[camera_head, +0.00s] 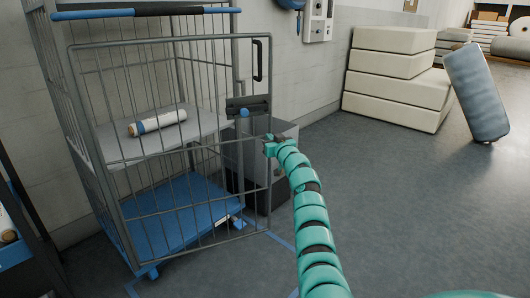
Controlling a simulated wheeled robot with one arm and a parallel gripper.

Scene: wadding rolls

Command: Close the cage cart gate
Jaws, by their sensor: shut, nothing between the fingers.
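The grey wire cage cart (38,75) stands at the left against the wall. Its barred gate (153,220) is ajar, with its free right edge standing out from the cart's right side. The gate has a black handle (258,60) near its top right and a dark latch plate (248,103) with a blue knob below it. My teal gripper (270,146) is shut and empty at the gate's free edge, below the latch plate. I cannot tell whether it touches the gate. A wrapped roll (158,122) lies on the cart's shelf (190,138).
A grey box (275,195) stands behind the gate by the wall. Stacked cream blocks (395,80) and a leaning blue-grey roll (476,92) are at the back right. A blue-edged rack (12,252) is at the left edge. Floor on the right is clear.

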